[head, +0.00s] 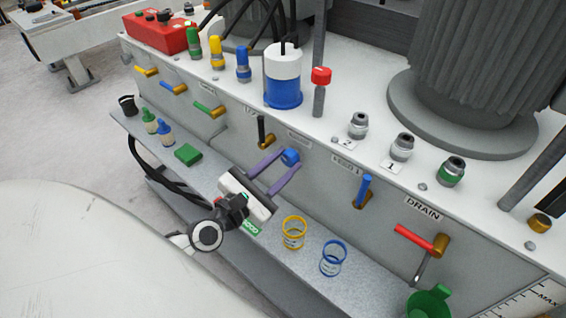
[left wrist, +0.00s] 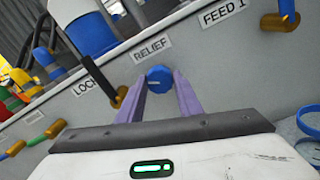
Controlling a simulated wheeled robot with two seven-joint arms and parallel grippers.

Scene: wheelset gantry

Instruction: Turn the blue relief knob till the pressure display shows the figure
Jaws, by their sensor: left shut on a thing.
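The blue relief knob (head: 290,156) is on the front panel, under the RELIEF label (left wrist: 152,48). In the left wrist view the knob (left wrist: 159,79) has a pale mark on its face. My left gripper (head: 288,161) has its two purple fingers on either side of the knob, shut on it. The fingers (left wrist: 160,85) also show in the left wrist view. I cannot make out a pressure display or its figure in either view. My right gripper is not in view.
A black-handled valve (head: 262,132) is left of the knob, and a blue-handled valve (head: 364,190) is right of it. A red-handled drain valve (head: 415,237) is farther right. Yellow (head: 293,232) and blue (head: 333,258) rings and a green block (head: 188,154) are on the shelf below.

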